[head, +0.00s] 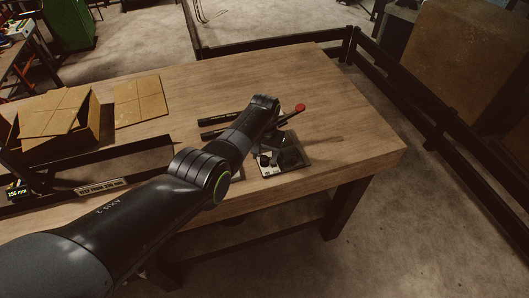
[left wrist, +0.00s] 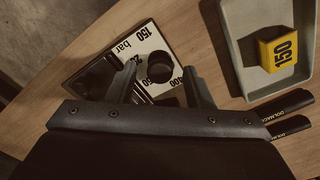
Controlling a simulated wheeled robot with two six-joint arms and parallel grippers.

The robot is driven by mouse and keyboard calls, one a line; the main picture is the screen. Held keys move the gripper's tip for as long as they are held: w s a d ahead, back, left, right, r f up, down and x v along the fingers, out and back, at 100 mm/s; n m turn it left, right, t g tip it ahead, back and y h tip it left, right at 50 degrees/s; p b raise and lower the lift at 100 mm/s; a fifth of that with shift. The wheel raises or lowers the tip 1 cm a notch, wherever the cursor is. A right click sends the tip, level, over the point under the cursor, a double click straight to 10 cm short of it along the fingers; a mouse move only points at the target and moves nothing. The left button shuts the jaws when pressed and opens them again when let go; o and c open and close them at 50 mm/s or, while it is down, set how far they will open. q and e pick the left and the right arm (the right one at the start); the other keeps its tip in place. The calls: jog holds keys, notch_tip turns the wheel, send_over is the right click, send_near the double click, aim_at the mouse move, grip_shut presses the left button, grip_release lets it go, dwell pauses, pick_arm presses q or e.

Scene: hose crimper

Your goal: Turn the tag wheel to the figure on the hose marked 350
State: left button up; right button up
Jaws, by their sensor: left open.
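A white plate (left wrist: 146,40) printed with 150, 400, "bar" and a partly hidden figure lies under my left gripper (left wrist: 160,70) in the left wrist view. A dark round knob (left wrist: 160,67), apparently the tag wheel, stands on it. The open fingers are on either side of the knob; I cannot tell whether they touch it. The device (head: 286,160) shows in the head view near the table's right front, partly behind my left arm. Two black hoses (left wrist: 288,127) show lettering but no readable 350. My right gripper is not in view.
A red-knobbed lever (head: 300,107) rises behind the device. Cardboard boxes (head: 88,123) stand at the table's left. The table's right end (head: 365,140) is clear.

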aim_at(264, 157)
pick_arm(q)
notch_tip(264, 157, up, 6)
jog(key=shift+f, duration=0.1)
notch_tip(264, 157, up, 12)
jog(key=b, duration=0.2)
jog(key=shift+f, duration=0.15)
jog(key=shift+f, duration=0.1)
dwell(0.5)
